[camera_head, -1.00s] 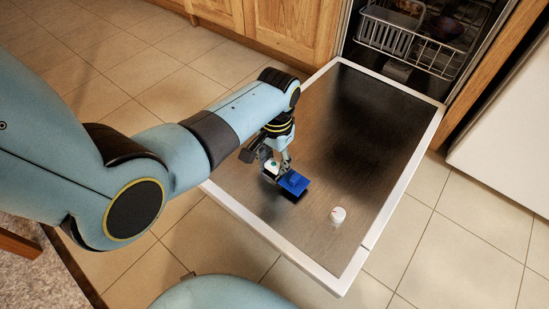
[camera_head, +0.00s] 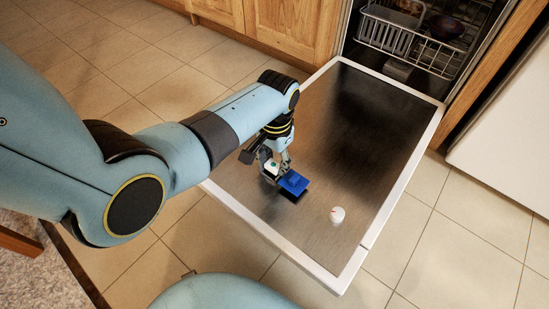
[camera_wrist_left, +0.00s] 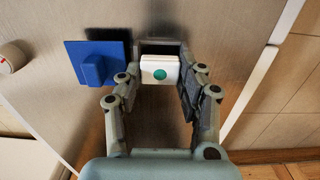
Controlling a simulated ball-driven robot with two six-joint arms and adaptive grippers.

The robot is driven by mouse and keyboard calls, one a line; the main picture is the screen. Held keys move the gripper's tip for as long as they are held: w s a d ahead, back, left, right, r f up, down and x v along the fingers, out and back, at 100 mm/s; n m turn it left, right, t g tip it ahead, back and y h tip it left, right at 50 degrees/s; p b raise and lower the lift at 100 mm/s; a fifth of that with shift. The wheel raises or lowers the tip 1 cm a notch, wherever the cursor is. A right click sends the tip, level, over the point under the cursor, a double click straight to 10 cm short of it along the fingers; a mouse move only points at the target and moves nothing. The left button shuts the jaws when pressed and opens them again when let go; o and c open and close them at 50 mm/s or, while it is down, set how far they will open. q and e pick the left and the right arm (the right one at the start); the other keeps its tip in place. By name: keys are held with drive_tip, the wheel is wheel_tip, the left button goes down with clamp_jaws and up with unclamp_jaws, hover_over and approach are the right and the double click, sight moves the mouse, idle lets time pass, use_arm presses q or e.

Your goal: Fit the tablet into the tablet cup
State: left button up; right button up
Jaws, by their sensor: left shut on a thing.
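The tablet is a small white block with a green dot (camera_wrist_left: 160,73), and it also shows in the head view (camera_head: 271,164). My left gripper (camera_head: 276,166) is shut on it, with one finger on each side in the left wrist view. A dark rectangular recess, seemingly the tablet cup (camera_wrist_left: 159,47), shows just beyond the tablet in the wrist view. The tablet overlaps its near edge, so I cannot tell whether the tablet is inside or above it. A blue plate with a raised block (camera_wrist_left: 95,66) is beside the recess; it also shows in the head view (camera_head: 294,183).
The open dishwasher door (camera_head: 335,130) lies flat as a metal panel with a white rim. A white round knob or cap (camera_head: 337,214) stands on it, right of the blue plate. A wire rack (camera_head: 390,37) is inside the machine. The door's far part is clear.

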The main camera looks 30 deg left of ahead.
use_arm(q)
drive_tip(key=shift+s+f, duration=0.15)
drive_tip(key=shift+s, duration=0.05)
idle(0.3)
drive_tip(key=o, duration=0.9)
drive_tip(key=shift+w, duration=0.1)
drive_tip(key=shift+r, duration=0.45)
wheel_tip(320, 180, up, 11)
drive_tip(key=shift+w+r, duration=0.1)
drive_tip(key=shift+w, duration=0.05)
